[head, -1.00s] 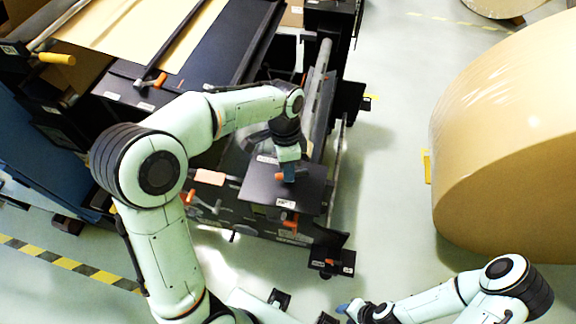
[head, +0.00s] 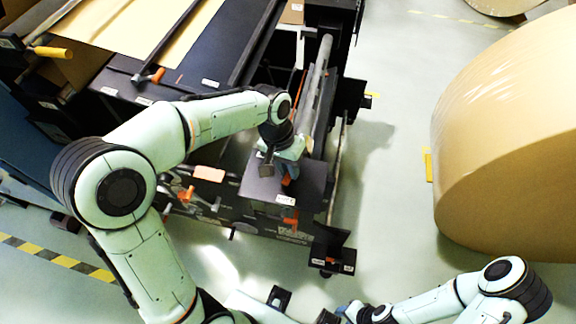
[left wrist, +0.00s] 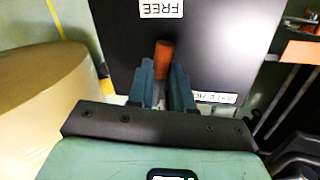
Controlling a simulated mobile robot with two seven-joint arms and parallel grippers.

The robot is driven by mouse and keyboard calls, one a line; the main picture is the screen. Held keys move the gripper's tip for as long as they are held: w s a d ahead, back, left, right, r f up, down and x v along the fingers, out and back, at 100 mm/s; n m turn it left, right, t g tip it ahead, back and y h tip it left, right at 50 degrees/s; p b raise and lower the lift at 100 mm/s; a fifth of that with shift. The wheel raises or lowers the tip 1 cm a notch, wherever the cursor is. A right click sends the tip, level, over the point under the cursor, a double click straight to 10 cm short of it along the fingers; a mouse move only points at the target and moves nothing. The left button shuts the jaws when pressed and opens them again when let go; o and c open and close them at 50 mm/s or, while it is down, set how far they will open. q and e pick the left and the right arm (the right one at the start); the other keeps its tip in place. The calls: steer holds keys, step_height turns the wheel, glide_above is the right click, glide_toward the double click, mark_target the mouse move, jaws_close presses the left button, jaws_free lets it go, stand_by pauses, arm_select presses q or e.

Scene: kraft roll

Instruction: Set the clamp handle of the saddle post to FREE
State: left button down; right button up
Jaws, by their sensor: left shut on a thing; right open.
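The clamp handle is a short orange grip (left wrist: 164,56) over a black plate (left wrist: 215,55) in the left wrist view. My left gripper (left wrist: 167,88) is shut on it with blue fingers on both sides. The orange end points toward the FREE label (left wrist: 162,8). Another label (left wrist: 214,97) on the opposite side is partly hidden. In the head view my left gripper (head: 289,173) is over the plate (head: 312,190), and its wrist hides part of the handle. My right gripper (head: 342,310) is open, low at the bottom, apart from the machine.
A large kraft roll (head: 510,140) stands at the right. The machine bed with brown paper (head: 140,25) lies at upper left. An orange tag (head: 209,174) and other orange parts (head: 290,222) are near the plate. Floor (head: 385,190) between machine and roll is clear.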

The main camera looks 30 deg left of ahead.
mark_target(280, 178)
arm_select(q)
steer(key=shift+d+n, duration=0.1)
steer(key=shift+n, duration=1.1)
arm_select(e)
steer(key=shift+s+f, duration=0.1)
steer(key=shift+f, duration=0.1)
arm_select(q)
steer(key=shift+n+t, duration=0.3)
steer(key=c, duration=1)
jaws_free()
steer(key=shift+c, duration=0.2)
step_height(280, 178, up, 13)
steer(key=a+p, duration=0.1)
steer(key=a, duration=0.1)
steer(key=shift+s+a+p, duration=0.25)
steer(key=shift+s+p, duration=0.05)
steer(key=shift+s, duration=0.1)
arm_select(e)
steer(key=shift+w+r, duration=0.35)
steer(key=shift+r, duration=0.2)
steer(key=shift+w+r, duration=0.3)
steer(key=shift+r, duration=0.25)
steer(key=shift+s, duration=0.1)
